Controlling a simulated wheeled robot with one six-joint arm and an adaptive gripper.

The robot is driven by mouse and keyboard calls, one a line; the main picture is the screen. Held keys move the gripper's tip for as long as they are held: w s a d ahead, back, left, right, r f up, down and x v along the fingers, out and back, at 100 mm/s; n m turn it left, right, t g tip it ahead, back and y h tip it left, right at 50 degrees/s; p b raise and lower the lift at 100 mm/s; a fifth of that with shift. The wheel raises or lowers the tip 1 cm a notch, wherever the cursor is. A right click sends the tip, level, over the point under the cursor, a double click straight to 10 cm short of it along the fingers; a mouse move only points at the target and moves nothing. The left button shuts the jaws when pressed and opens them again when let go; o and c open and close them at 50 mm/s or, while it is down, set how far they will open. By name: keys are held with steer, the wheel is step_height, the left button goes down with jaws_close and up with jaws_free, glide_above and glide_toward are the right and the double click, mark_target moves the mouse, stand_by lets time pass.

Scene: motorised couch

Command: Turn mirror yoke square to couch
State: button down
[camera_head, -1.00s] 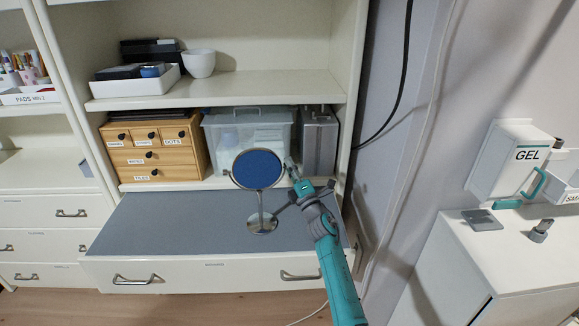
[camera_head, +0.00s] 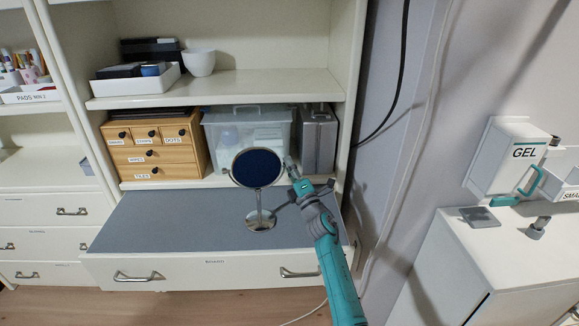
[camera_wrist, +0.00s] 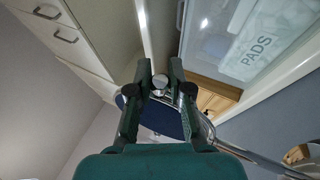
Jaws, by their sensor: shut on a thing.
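The round mirror (camera_head: 256,168) stands on a thin stem over a round metal base (camera_head: 261,220), on the grey pull-out surface (camera_head: 180,225). Its face looks dark blue in a metal ring, turned mostly toward the head camera. My gripper (camera_head: 291,170) is at the mirror's right rim. In the wrist view the gripper (camera_wrist: 160,82) has its fingers closed around a small round metal knob (camera_wrist: 160,81), with the dark blue disc (camera_wrist: 165,118) and curved metal yoke (camera_wrist: 207,130) behind. The fingers partly hide the yoke and disc.
Behind the mirror stand a wooden drawer box (camera_head: 155,148), a clear lidded bin (camera_head: 247,136) and a grey case (camera_head: 317,142). A shelf (camera_head: 220,88) overhangs them. The surface left of the mirror is clear. A white cabinet (camera_head: 500,260) stands at right.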

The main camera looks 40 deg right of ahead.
steer(key=c, duration=1.1)
jaws_free()
steer(key=shift+f, duration=0.15)
steer(key=shift+o, duration=0.2)
steer(key=v, duration=1.2)
steer(key=shift+a, duration=0.1)
steer(key=s+a+f+m+g, duration=0.2)
steer(key=s+a+f+m, duration=0.35)
steer(key=s+a, duration=0.55)
steer(key=s+a+f+m+g, duration=0.1)
steer(key=s+a+f+m, duration=0.3)
steer(key=s+a+f, duration=0.6)
steer(key=s+a+r+m+g+y, duration=0.1)
steer(key=s+a+r+m, duration=0.1)
steer(key=s, duration=0.7)
steer(key=s+a+r+m+g+y, duration=0.1)
steer(key=s+a+r+m+g, duration=0.1)
steer(key=s, duration=0.7)
steer(key=s+a+r+m+g+y, duration=0.1)
steer(key=s+r+m, duration=0.3)
steer(key=s, duration=0.5)
steer(key=shift+s+a+r+m+g+y, duration=0.15)
steer(key=shift+s+a+m+g+y, duration=0.3)
steer(key=shift+a, duration=0.45)
